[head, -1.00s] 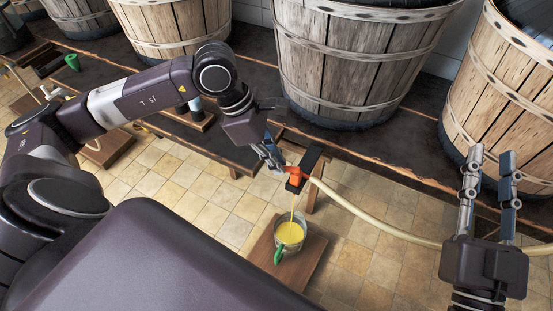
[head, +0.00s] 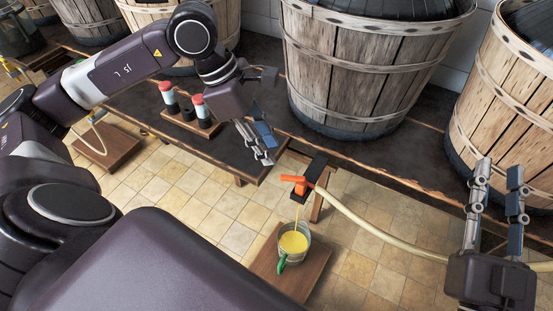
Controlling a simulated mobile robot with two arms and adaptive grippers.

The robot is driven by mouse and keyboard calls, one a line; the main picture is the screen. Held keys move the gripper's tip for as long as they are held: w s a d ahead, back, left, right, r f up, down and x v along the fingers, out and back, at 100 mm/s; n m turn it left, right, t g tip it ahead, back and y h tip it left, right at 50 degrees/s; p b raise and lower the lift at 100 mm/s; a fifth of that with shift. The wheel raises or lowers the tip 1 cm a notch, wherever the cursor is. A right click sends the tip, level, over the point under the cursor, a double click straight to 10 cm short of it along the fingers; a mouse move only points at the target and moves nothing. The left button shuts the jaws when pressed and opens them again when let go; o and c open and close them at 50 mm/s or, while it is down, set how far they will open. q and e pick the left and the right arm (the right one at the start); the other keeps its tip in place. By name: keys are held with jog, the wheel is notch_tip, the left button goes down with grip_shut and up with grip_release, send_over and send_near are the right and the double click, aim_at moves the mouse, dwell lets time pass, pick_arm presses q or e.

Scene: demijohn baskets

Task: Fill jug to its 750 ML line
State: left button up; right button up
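The jug (head: 305,252) is a small clear vessel with a green handle (head: 282,262), on a low wooden board below the hose end. Yellow liquid (head: 293,243) stands in it, and a thin yellow stream (head: 297,217) falls into it. Its 750 ML line cannot be read. The orange tap (head: 302,188) at the hose end has its handle pointing left. My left gripper (head: 270,155) is up and left of the tap, apart from it and empty. Its fingers overlap in this view, so their gap is unclear. My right gripper (head: 495,170) is open and empty at the right.
A pale hose (head: 375,228) runs right from the tap, passing behind my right gripper. Large wooden baskets (head: 365,70) holding dark demijohns stand on the dark bench (head: 375,153). Red-topped bottles (head: 200,108) stand in a wooden holder. The wooden board (head: 303,280) rests on the tiled floor.

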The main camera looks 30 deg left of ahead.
pick_arm(q)
jog(key=shift+v, duration=1.75)
dwell(0.3)
